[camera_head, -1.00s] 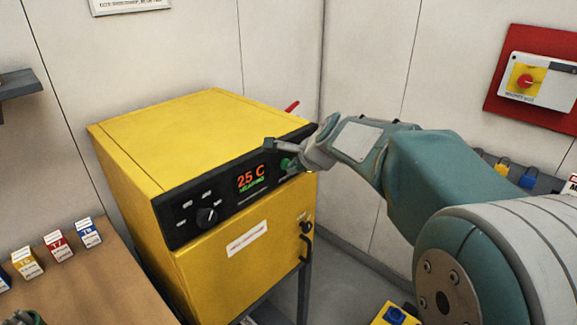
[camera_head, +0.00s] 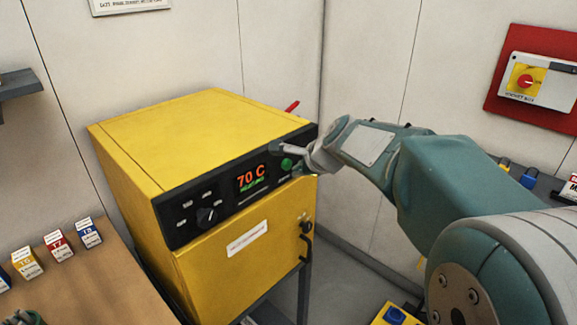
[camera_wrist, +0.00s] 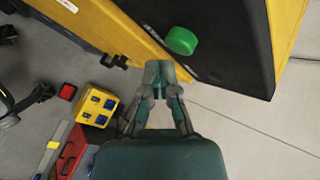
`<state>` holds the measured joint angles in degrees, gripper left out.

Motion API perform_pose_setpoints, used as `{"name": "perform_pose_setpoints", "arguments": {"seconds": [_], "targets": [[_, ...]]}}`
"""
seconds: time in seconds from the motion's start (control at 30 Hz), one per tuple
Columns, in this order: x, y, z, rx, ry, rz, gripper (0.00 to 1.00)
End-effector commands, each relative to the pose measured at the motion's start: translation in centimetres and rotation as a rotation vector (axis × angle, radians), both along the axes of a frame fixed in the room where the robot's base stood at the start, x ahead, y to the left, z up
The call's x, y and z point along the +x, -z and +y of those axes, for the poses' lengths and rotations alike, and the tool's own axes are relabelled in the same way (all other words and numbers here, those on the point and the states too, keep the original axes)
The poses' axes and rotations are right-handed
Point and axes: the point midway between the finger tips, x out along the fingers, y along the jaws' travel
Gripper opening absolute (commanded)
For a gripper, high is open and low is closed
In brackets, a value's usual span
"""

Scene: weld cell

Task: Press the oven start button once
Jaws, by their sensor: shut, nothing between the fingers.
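The yellow oven (camera_head: 200,140) stands against the back wall. Its black control panel (camera_head: 185,224) carries a knob and a lit display (camera_head: 251,179) reading 70 C in orange, with small green text under it. The green start button (camera_head: 287,164) is at the panel's right end. It also shows in the wrist view (camera_wrist: 182,41), sticking out from the panel. My gripper (camera_head: 277,147) is just in front of the panel's right end, close to the button. In the wrist view my gripper (camera_wrist: 160,68) has its fingertips together and empty, with a small gap between them and the button.
A bench (camera_head: 95,285) with several small labelled boxes is at the left. A red-backed switch box (camera_head: 537,80) hangs on the right wall. The oven door has a dark handle (camera_head: 307,240).

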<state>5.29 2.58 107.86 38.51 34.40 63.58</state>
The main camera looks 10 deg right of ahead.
Motion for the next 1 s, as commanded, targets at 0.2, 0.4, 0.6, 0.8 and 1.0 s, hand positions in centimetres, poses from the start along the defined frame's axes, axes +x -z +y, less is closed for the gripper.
{"name": "perform_pose_setpoints", "arguments": {"seconds": [0.2, 0.4, 0.6, 0.8, 1.0], "targets": [[0.0, 0.0, 0.0, 0.000, 0.000, 0.000, 0.00], [-1.0, 0.0, -0.8, -0.001, 0.000, 0.001, 0.00], [-2.4, 0.0, -1.8, 0.000, 0.003, 0.000, 0.00], [-3.7, 0.0, -2.7, 0.000, 0.001, 0.000, 0.00], [-4.1, 0.0, -3.0, 0.000, 0.000, 0.000, 0.00]]}}
